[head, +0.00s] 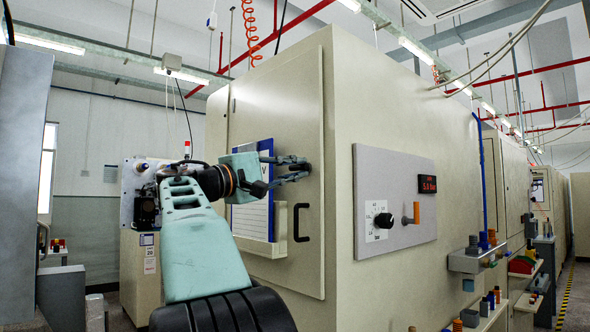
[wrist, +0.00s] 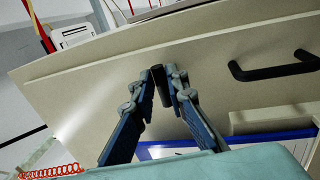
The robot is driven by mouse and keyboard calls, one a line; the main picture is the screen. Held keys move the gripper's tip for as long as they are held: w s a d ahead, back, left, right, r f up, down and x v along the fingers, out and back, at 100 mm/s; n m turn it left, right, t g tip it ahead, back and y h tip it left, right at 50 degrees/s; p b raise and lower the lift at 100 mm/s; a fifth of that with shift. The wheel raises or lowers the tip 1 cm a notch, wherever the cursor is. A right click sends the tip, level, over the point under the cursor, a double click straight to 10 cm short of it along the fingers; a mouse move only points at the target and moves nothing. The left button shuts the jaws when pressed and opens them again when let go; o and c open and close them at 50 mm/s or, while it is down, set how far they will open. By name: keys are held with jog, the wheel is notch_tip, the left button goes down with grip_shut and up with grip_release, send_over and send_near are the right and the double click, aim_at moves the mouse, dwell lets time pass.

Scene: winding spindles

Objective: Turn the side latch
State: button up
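The side latch, a small dark piece on the beige cabinet door (head: 277,105), sits near the door's right edge above the black door handle (head: 301,222). My gripper (head: 299,168) reaches it from the left, and its fingertips hide most of it in the head view. In the wrist view the dark latch (wrist: 159,88) stands between the two converging fingertips of my gripper (wrist: 165,76). The fingers appear shut on it, one on each side. The black handle (wrist: 275,68) shows apart from the fingers, to the right.
A blue-and-white document board (head: 266,190) in a beige holder hangs on the door beside my gripper. On the cabinet's right side is a grey panel (head: 395,165) with a black knob (head: 383,220), an orange lever (head: 416,212) and a red display (head: 427,184). Shelves with colored parts stand farther right.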

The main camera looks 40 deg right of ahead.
jog(key=o, duration=0.3)
jog(key=shift+a, duration=0.1)
jog(key=v, duration=1.1)
jog(key=shift+a, duration=0.4)
jog(key=shift+s+f, duration=0.1)
